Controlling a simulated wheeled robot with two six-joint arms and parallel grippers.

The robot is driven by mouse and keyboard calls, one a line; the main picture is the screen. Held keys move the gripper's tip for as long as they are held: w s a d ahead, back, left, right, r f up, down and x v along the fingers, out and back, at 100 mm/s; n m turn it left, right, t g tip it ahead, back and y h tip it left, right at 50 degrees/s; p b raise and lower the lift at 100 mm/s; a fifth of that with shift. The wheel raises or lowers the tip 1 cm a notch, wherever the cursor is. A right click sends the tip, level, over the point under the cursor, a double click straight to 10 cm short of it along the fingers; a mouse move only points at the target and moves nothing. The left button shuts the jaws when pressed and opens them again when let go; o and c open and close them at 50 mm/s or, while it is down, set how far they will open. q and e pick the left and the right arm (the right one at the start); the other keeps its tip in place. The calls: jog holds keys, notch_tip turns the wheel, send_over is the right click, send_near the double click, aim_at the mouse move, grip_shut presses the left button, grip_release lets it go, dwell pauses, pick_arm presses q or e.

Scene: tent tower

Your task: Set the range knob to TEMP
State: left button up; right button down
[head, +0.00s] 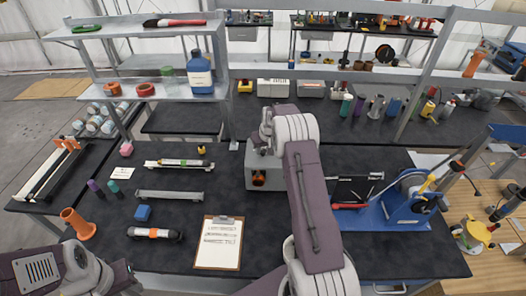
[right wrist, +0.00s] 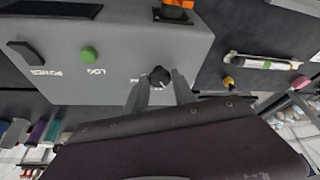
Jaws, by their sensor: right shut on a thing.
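The grey instrument box (head: 254,160) stands on the dark bench in the head view, partly hidden behind my right arm. Its panel (right wrist: 115,55) fills the upper part of the right wrist view, with lettering upside down. The dark range knob (right wrist: 160,76) sits near the panel's edge, between the fingertips of my right gripper (right wrist: 160,84), which is shut on it. Small white lettering beside the knob is mostly hidden; I cannot read TEMP or tell the knob's setting. In the head view my right wrist is over the box. My left arm is at the lower left; its gripper is not visible.
The panel also has a green button (right wrist: 89,55) marked LOG and a black part (right wrist: 26,53) by POWER. A clipboard (head: 218,243) lies front left of the box. A blue reel stand (head: 398,212) stands to the right. Shelves with bottles rise behind.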

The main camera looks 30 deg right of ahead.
jog(key=n+b, duration=0.1)
jog(key=n, duration=0.1)
jog(key=shift+w+d+n+y+b, duration=0.1)
jog(key=shift+d+n+y+b, duration=0.05)
jog(key=shift+n+y+b, duration=0.2)
jog(key=shift+d+n+y+b, duration=0.1)
jog(key=shift+n+y+b, duration=0.5)
jog(key=shift+n, duration=0.45)
jog(key=shift+r, duration=0.1)
jog(key=c, duration=1.1)
grip_release()
jog(key=shift+o, duration=0.2)
jog(key=shift+r+b, duration=0.3)
jog(key=shift+b, duration=0.1)
jog(key=b+v, duration=0.2)
jog(key=v, duration=0.6)
jog(key=shift+s+r, duration=0.15)
jog(key=shift+s, duration=0.05)
